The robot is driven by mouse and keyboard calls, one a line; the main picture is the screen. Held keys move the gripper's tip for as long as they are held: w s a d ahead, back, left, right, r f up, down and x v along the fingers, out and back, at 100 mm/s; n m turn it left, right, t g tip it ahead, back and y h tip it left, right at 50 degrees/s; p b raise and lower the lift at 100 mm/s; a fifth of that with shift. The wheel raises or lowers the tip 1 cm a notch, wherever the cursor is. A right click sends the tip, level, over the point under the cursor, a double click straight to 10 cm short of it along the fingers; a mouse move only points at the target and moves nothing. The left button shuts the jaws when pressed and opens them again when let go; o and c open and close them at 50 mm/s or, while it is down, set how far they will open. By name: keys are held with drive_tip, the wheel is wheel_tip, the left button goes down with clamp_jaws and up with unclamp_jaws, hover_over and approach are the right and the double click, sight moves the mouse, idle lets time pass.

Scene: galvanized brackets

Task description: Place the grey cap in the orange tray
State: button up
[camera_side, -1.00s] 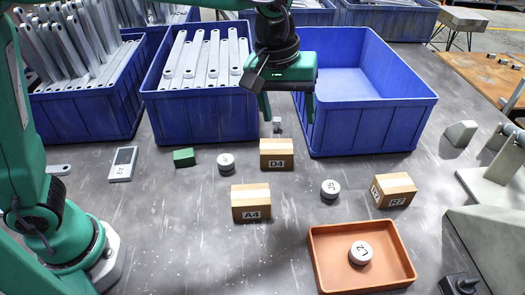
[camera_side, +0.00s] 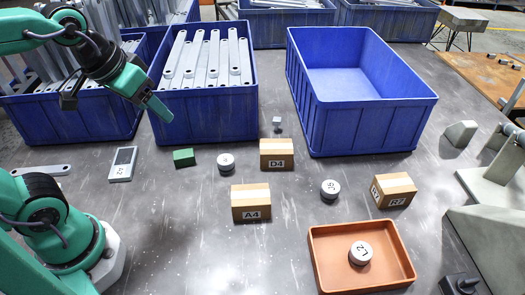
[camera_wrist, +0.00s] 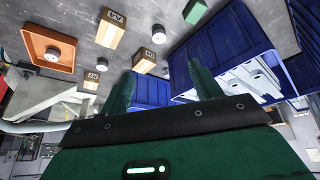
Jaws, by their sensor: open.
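Round grey caps with pale labelled tops lie in view. One cap (camera_side: 360,253) rests inside the orange tray (camera_side: 318,266), on its floor, apart from the walls. The tray (camera_wrist: 68,66) and the cap inside it (camera_wrist: 52,54) also show at upper left in the wrist view. A second cap (camera_side: 330,190) sits on the table behind the tray, and a third cap (camera_side: 226,163) stands farther left. My gripper (camera_side: 157,107) is raised in front of the bin of metal bars, far from the tray. In the wrist view its fingers (camera_wrist: 162,88) are apart, with nothing between them.
Boxes stand mid-table: A4 (camera_side: 251,204), D4 (camera_side: 277,155) and R7 (camera_side: 395,192). A green block (camera_side: 184,158), a small grey cube (camera_side: 277,124) and a flat grey device (camera_side: 123,164) lie behind. An empty blue bin (camera_side: 362,130) and a bin of bars (camera_side: 205,115) line the back.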

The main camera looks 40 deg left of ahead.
drive_tip(key=shift+s+a+f+m, duration=0.15)
drive_tip(key=shift+s+a+f, duration=0.25)
drive_tip(key=shift+s, duration=0.25)
drive_tip(key=shift+s+a+f+m, duration=0.15)
drive_tip(key=shift+s+a+f, duration=0.25)
drive_tip(key=shift+s, duration=0.2)
